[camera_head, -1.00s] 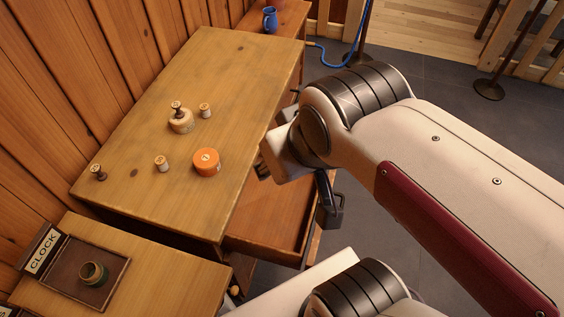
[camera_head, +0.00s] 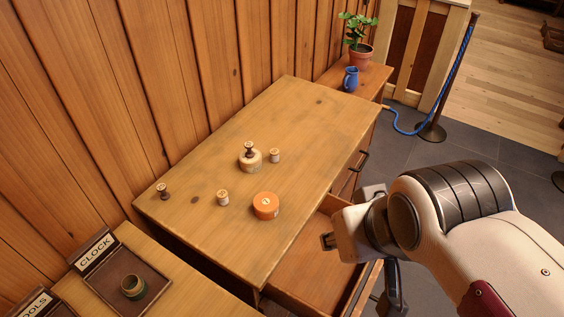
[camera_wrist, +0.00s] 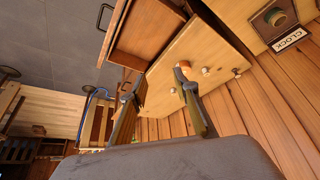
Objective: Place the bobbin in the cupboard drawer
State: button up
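The wooden cupboard (camera_head: 300,110) has a drawer (camera_head: 312,270) pulled open on its right side. The visible part of the drawer is empty; the arm hides some of it. On the top stand two pale spools (camera_head: 223,197) (camera_head: 274,155) and a dark spool (camera_head: 163,190) near the wall. Another dark spool (camera_head: 249,148) stands on a round cream piece. I cannot tell which is the bobbin. My gripper (camera_wrist: 157,83) is open and empty, its fingers apart. It is to the right of the cupboard top in the head view. The open drawer also shows in the wrist view (camera_wrist: 150,32).
A round orange container (camera_head: 266,206) sits near the drawer-side edge. A CLOCK-labelled tray (camera_head: 155,268) on the lower left surface holds a green ring-like piece (camera_head: 133,286). A blue jug (camera_head: 351,78) and potted plant (camera_head: 358,45) stand behind. The far cupboard top is clear.

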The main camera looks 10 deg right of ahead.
aim_at(275, 152)
jog(key=w+f+g+y, duration=0.1)
jog(key=w+f, duration=0.5)
jog(key=w, duration=0.5)
jog(key=w+f+n+g+y, duration=0.1)
jog(key=w+f, duration=0.6)
jog(key=w, duration=0.5)
jog(key=w+f+n+g+y, duration=0.1)
jog(key=w+f, duration=0.6)
jog(key=w, duration=0.4)
jog(key=shift+w+f, duration=0.25)
jog(key=shift+n+t, duration=0.5)
jog(key=shift+n, duration=0.4)
jog(key=w, duration=0.2)
jog(key=w+f, duration=0.1)
jog(key=w, duration=0.2)
jog(key=shift+w+d, duration=0.1)
jog(key=shift+n+t, duration=0.6)
jog(key=shift+n, duration=0.2)
jog(key=w+r, duration=0.1)
jog(key=w, duration=0.1)
jog(key=w+r, duration=0.1)
jog(key=w, duration=0.1)
jog(key=shift+d+r, duration=0.1)
jog(key=shift+r, duration=0.1)
jog(key=shift+w+d+r+n, duration=0.1)
jog(key=shift+w+n, duration=0.2)
jog(key=shift+n, duration=0.4)
jog(key=shift+x, duration=1.35)
